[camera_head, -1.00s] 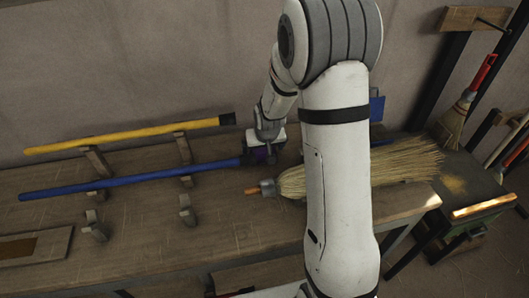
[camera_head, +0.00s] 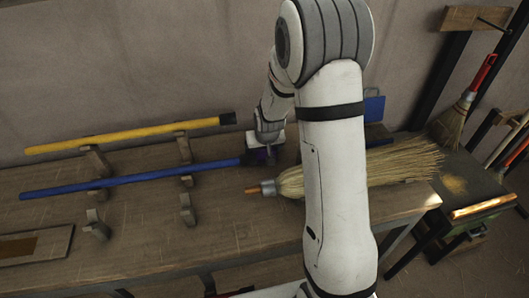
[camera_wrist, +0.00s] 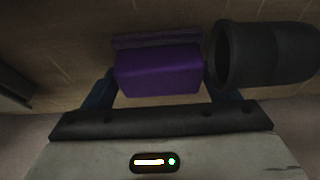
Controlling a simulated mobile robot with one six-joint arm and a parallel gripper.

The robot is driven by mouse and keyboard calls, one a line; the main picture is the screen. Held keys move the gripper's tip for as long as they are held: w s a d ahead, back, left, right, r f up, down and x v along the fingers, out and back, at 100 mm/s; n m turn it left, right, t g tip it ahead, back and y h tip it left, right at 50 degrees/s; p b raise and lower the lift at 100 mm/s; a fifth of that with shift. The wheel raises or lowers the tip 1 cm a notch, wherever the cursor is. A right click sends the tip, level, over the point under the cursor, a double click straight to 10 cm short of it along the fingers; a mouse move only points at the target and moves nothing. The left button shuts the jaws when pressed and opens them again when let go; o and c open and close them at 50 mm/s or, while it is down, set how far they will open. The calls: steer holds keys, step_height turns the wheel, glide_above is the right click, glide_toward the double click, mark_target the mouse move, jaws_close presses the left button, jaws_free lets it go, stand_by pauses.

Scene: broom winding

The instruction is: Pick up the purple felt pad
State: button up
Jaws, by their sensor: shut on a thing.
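The purple felt pad (camera_wrist: 158,72) is a purple block held between the two fingers of my gripper (camera_wrist: 160,80) in the wrist view. My gripper is shut on it, just above the wooden bench. A darker purple strip shows just beyond the block; I cannot tell whether it is part of the pad. In the head view my gripper (camera_head: 264,156) is at the right end of the blue handle, and the pad is mostly hidden there.
A dark round socket (camera_wrist: 265,55) lies close to the right finger in the wrist view. The blue handle (camera_head: 120,181) and yellow handle (camera_head: 120,137) rest on wooden brackets. A straw broom head (camera_head: 400,163) lies to the right, partly behind my arm. The bench front (camera_head: 160,245) is bare.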

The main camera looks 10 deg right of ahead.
step_height(320, 180, up, 10)
steer(key=shift+r, duration=0.1)
steer(key=o, duration=0.5)
steer(key=shift+c, duration=0.2)
steer(key=c, duration=0.4)
steer(key=shift+o, duration=0.2)
